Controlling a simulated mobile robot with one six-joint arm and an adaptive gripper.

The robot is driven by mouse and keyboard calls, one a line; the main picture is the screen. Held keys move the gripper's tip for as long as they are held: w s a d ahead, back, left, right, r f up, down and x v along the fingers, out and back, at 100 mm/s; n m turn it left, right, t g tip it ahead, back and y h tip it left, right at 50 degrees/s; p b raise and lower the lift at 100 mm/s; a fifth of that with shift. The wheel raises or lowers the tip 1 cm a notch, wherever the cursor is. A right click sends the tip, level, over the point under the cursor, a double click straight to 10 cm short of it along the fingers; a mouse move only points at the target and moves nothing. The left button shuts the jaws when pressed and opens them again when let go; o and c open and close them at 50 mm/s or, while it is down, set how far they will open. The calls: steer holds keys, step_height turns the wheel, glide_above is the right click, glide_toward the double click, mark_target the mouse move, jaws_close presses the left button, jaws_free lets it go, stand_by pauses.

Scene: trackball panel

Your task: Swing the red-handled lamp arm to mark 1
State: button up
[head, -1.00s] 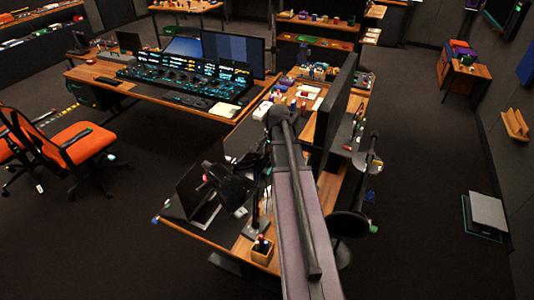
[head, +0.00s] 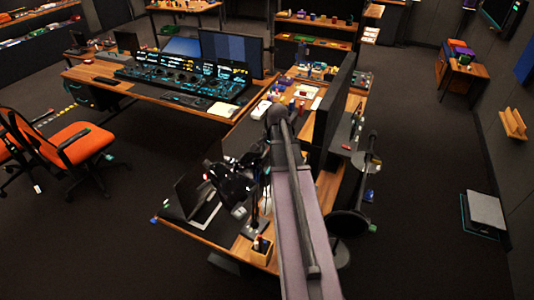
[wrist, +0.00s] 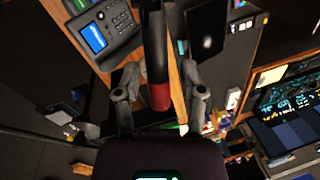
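The red handle (wrist: 160,94) of the black lamp arm (wrist: 153,40) shows in the wrist view, pointing down toward my palm. My gripper (wrist: 160,72) has its two grey fingers spread, one on each side of the handle. A gap shows on both sides, and I cannot tell whether either finger touches it. In the head view my gripper (head: 233,188) is a dark, cluttered shape above the near end of the desk, with the lamp hard to separate from it. No numbered mark can be made out.
A desk phone (wrist: 108,32) lies beyond the fingers in the wrist view. In the head view a laptop (head: 196,200) and a pen box (head: 262,250) sit on the near desk end. A large monitor (head: 335,110) stands on the desk's right side.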

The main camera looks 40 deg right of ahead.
steer(key=shift+c, duration=0.2)
steer(key=c, duration=0.7)
steer(key=shift+d+f, duration=0.15)
steer(key=shift+d, duration=0.05)
jaws_close()
steer(key=shift+w+d+f+t+h+b, duration=0.15)
steer(key=shift+w+d+f+t+b, duration=0.1)
steer(key=shift+d+t+b, duration=0.2)
steer(key=shift+w+d+f+t+h+b, duration=0.2)
steer(key=shift+d+t+b, duration=0.1)
steer(key=shift+t+b, duration=0.2)
step_height(320, 180, up, 14)
steer(key=w+n+y+p, duration=0.1)
steer(key=n+p, duration=1.2)
steer(key=n, duration=0.5)
steer(key=shift+w+a+f, duration=0.15)
steer(key=shift+w+a, duration=0.1)
steer(key=shift+a, duration=0.1)
